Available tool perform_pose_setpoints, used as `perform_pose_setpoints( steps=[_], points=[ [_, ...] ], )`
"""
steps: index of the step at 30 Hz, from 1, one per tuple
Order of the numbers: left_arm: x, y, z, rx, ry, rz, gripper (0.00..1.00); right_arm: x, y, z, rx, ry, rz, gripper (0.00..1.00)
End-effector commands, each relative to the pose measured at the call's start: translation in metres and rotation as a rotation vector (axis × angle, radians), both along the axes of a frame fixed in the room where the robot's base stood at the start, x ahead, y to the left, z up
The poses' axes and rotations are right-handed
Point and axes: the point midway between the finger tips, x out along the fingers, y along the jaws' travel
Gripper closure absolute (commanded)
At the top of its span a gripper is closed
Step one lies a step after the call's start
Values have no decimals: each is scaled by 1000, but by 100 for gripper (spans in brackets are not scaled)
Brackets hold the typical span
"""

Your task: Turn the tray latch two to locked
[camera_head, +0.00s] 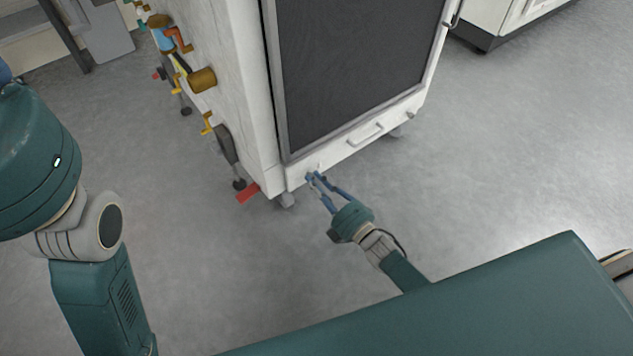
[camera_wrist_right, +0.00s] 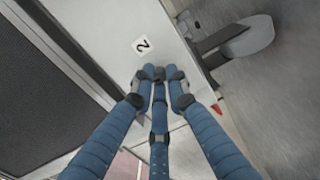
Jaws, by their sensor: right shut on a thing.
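The tray front (camera_head: 340,152) is a low white panel with a bar handle (camera_head: 366,134), under the dark door of a white cabinet. In the right wrist view, a white label with a "2" (camera_wrist_right: 143,45) sits on the panel just beyond my fingertips. My right gripper (camera_head: 315,178) is at the panel's lower left end; in its wrist view the blue fingers (camera_wrist_right: 162,78) are closed together on tray latch two, beside the label. The latch is hidden by the fingers, so its angle cannot be told.
A small dark fitting (camera_head: 411,115) is at the panel's right end. The cabinet (camera_head: 232,70) stands on castors (camera_head: 286,200), with a red pedal-like piece (camera_head: 248,192) near its lower left corner. The floor on the right is clear.

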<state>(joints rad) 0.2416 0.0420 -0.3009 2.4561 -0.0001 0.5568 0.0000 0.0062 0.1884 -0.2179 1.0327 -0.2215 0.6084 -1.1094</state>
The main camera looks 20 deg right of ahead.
Motion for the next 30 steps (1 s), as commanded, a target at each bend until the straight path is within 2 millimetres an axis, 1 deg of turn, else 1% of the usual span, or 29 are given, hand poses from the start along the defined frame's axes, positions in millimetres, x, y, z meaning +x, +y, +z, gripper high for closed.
perform_pose_setpoints(
  steps=[9,23,24,27,30],
  points=[
    [-4,0,4,1,-21,0,67,0,0,-1,-90,-31,-1,100],
    [-4,0,4,2,-18,2,67,0,0,-1,-102,-35,0,100],
    [-4,0,4,1,-18,2,67,0,0,-1,-102,-35,0,84],
    [-4,0,3,1,-17,2,67,0,0,-1,-102,-36,0,67],
    [-4,0,3,1,-16,1,67,0,0,0,-101,-36,0,67]
  ],
)
